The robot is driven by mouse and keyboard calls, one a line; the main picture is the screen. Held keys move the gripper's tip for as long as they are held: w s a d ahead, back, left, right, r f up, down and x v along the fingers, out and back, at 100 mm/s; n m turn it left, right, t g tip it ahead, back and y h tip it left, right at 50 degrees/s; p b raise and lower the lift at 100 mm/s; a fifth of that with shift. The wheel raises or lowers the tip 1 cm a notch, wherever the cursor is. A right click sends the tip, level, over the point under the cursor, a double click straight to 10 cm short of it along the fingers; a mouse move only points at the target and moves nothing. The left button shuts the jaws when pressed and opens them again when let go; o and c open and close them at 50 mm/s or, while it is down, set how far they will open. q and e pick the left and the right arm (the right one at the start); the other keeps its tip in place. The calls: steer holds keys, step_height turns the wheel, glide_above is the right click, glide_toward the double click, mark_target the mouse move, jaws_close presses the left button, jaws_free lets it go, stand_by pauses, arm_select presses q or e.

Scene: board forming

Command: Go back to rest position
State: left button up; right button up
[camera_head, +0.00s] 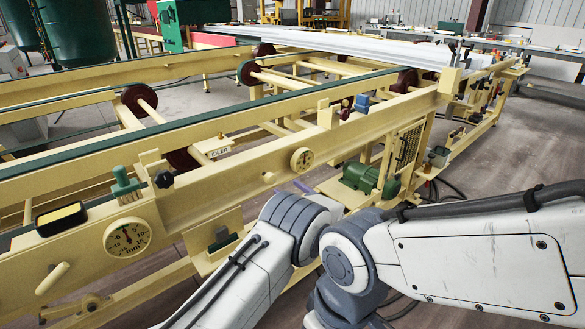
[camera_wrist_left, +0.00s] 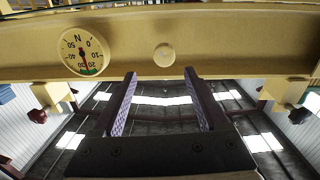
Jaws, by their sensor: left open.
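My left gripper is open and empty in the left wrist view (camera_wrist_left: 161,90), its two dark fingers with purple pads standing apart. In the head view only a small purple bit of it (camera_head: 304,187) shows behind my grey and white arm links. The fingertips point toward a yellow machine beam (camera_wrist_left: 225,45) with a round dial (camera_wrist_left: 84,51) and a round cap (camera_wrist_left: 164,55) on it. Nothing is between the fingers. In the head view the dial (camera_head: 301,160) is just above the gripper. My right gripper is not seen in either view.
The long yellow frame (camera_head: 200,210) crosses the head view, with a large dial (camera_head: 127,237), a green-topped knob (camera_head: 126,183) and a black box (camera_head: 61,219). A green motor (camera_head: 368,177) sits low behind my arm. Bare floor (camera_head: 480,165) is open at the right.

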arm_select(q)
steer(key=w+a+r+m+h, duration=0.4)
steer(key=r+h, duration=0.2)
steer(key=h, duration=0.1)
steer(key=s+a+m+g+h, duration=0.1)
steer(key=s+a+m+h, duration=0.15)
steer(key=s, duration=0.25)
steer(key=s+a+f+m+g, duration=0.15)
steer(key=s+a+g, duration=0.25)
steer(key=s, duration=0.7)
steer(key=s+a+f+g+h, duration=0.1)
steer(key=s+a+f+g, duration=0.2)
steer(key=s, duration=0.8)
steer(key=s+a+f+g, duration=0.1)
steer(key=s+a+g, duration=0.35)
steer(key=s, duration=0.65)
steer(key=s+d+r+m+g+h, duration=0.1)
steer(key=s+d+r+m, duration=0.25)
steer(key=s+d, duration=0.35)
steer(key=s+d+r+m+g, duration=0.1)
steer(key=s+d+r+m, duration=0.25)
steer(key=s+d, duration=0.3)
step_height(320, 180, up, 14)
steer(key=p, duration=1.6)
steer(key=shift+a+r, duration=0.2)
steer(key=shift+r, duration=0.05)
steer(key=shift+w, duration=0.1)
